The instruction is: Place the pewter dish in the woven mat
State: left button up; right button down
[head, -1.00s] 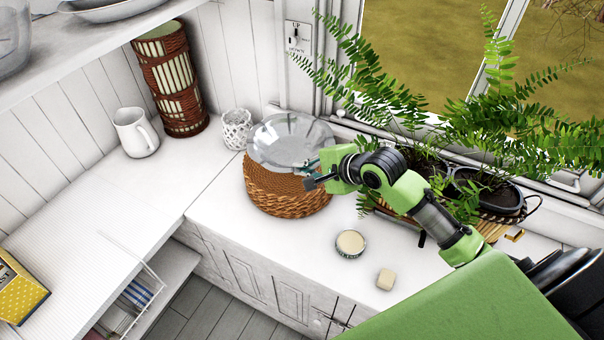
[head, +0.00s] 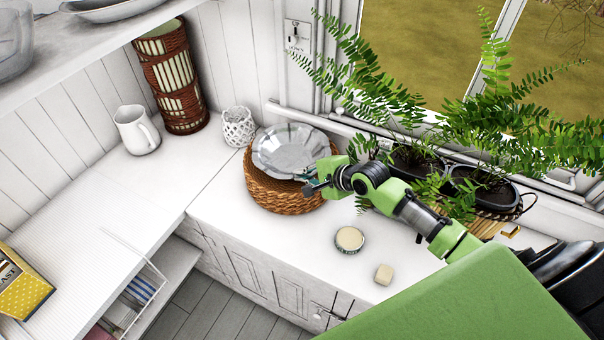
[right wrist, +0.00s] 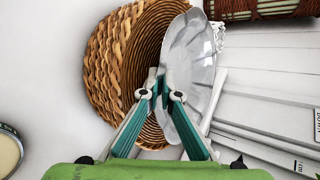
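The pewter dish (head: 288,148) is a shiny grey, fluted shallow dish. It is over the woven mat (head: 290,205), which looks like a round brown wicker basket with raised sides. My right gripper (head: 309,181) reaches in from the right and is closed on the dish's near rim. In the right wrist view the dish (right wrist: 192,65) shows nearly edge-on at the fingertips (right wrist: 161,90), in front of the basket's open mouth (right wrist: 112,70). Whether the dish touches the basket is hard to tell. The dish hides part of the basket's inside. My left gripper is out of view.
A white lattice cup (head: 238,127), a white pitcher (head: 136,130) and a tall wicker-wrapped cylinder (head: 172,80) stand behind and left. Potted ferns (head: 470,170) crowd the window side.

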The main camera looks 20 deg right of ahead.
jog(key=c, duration=2.3)
grip_release()
jog(key=b+v, duration=0.1)
jog(key=v, duration=1.1)
jog(key=shift+s, duration=0.1)
